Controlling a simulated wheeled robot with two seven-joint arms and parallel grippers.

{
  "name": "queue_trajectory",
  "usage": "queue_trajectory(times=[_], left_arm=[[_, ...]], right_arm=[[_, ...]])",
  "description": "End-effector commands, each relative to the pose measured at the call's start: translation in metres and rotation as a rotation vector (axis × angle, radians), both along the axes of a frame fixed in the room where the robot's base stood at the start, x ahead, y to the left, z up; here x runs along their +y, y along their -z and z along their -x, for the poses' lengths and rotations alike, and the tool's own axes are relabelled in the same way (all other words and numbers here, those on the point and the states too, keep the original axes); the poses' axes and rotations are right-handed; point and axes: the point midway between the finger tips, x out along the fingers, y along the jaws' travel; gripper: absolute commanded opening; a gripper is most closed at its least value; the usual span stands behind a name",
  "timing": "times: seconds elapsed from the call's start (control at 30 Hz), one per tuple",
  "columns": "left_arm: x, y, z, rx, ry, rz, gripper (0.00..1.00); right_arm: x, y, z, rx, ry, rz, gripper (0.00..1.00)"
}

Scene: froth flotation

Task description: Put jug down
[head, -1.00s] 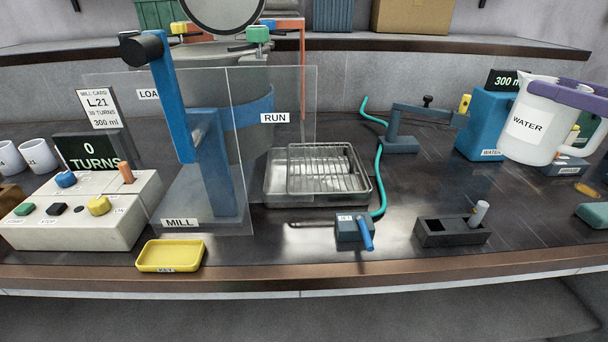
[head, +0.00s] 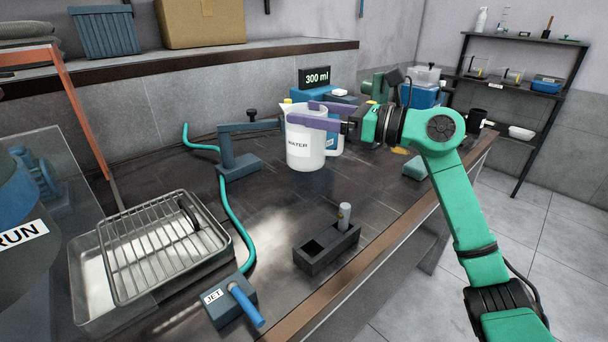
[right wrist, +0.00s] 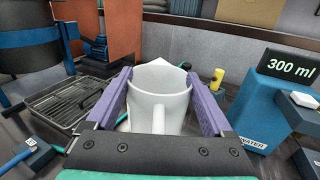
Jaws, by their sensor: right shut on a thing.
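The white jug (head: 304,148) labelled WATER is upright toward the back of the dark bench in the head view. My right gripper (head: 318,112) is shut on the jug, with purple fingers along both sides below the rim. In the right wrist view the jug (right wrist: 158,98) sits between the two fingers, its handle toward the wrist. I cannot tell whether its base touches the bench. The blue water unit (right wrist: 252,108) stands to the right, with a display (head: 315,77) reading 300 ml. My left gripper is out of view.
A dark block holder (head: 325,250), a JET box (head: 228,300) and a wire-rack tray (head: 82,310) lie nearer. Bare bench lies between the jug and block holder.

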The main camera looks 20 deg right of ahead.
Motion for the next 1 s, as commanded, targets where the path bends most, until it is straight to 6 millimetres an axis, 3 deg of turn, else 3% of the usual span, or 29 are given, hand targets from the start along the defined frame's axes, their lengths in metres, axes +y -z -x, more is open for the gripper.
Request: queue_trajectory(times=[0.03, 0.13, 0.43, 0.53, 0.83, 0.87, 0.9, 1.0], left_arm=[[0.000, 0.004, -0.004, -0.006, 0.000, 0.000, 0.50], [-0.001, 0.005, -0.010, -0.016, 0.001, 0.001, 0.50], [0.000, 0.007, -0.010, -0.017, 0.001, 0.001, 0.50], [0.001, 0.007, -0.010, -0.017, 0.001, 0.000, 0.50], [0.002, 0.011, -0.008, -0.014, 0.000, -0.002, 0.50], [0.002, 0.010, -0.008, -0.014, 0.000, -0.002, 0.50], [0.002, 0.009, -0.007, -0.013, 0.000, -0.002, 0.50], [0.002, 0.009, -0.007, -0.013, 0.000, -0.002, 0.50]], right_arm=[[0.000, 0.021, 0.000, 0.006, -0.002, -0.005, 0.01], [0.000, 0.052, 0.001, 0.005, -0.002, -0.005, 0.01], [0.000, 0.108, 0.001, 0.002, 0.000, -0.004, 0.01], [0.000, 0.119, 0.001, -0.001, 0.001, -0.002, 0.01], [0.000, 0.122, 0.001, -0.002, 0.000, 0.001, 0.01], [0.000, 0.121, 0.001, -0.002, 0.000, 0.001, 0.93], [0.000, 0.120, 0.001, -0.002, 0.000, 0.001, 1.00], [0.000, 0.120, 0.001, -0.001, 0.000, 0.000, 1.00]])
